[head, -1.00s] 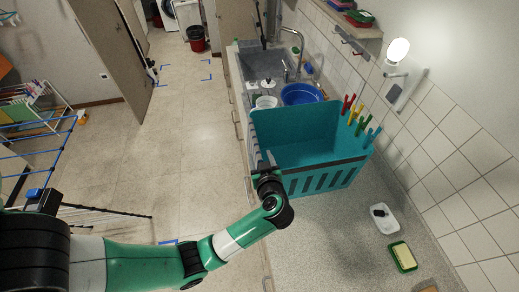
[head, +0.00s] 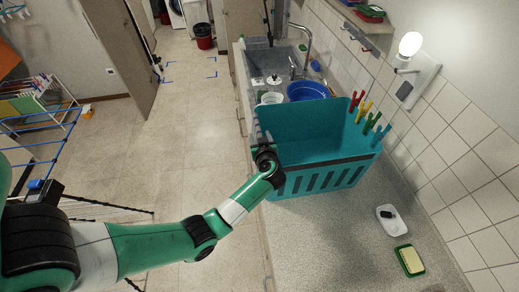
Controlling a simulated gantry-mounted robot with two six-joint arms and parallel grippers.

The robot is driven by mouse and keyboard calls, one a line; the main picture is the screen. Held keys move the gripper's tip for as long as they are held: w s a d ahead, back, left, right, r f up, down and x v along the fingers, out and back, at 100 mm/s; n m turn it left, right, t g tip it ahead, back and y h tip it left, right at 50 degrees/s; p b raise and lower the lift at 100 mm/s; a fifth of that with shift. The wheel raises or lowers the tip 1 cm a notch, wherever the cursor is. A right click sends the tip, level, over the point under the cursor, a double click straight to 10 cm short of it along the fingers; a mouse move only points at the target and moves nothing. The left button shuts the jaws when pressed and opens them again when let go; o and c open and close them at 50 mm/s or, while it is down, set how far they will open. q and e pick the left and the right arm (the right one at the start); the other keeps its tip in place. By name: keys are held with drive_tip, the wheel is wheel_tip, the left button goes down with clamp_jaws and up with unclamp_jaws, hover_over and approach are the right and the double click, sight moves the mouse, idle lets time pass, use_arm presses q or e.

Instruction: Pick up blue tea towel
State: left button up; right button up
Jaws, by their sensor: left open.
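I cannot make out a blue tea towel in this view. My left gripper (head: 261,142) is open at the left edge of a teal basket (head: 318,175) on the counter. Its fingers point away from me along the basket's side. I cannot tell whether they touch the basket, and I see nothing held between them. The basket's floor is partly hidden by its front wall. My right gripper is out of view.
A blue basin (head: 306,92) stands in the sink behind the basket. Coloured clothes pegs (head: 366,112) are at its right rim. A white dish (head: 391,220) and a green soap dish (head: 409,261) lie front right.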

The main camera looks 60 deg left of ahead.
use_arm(q)
drive_tip(key=shift+c, duration=0.2)
clamp_jaws()
idle(1.2)
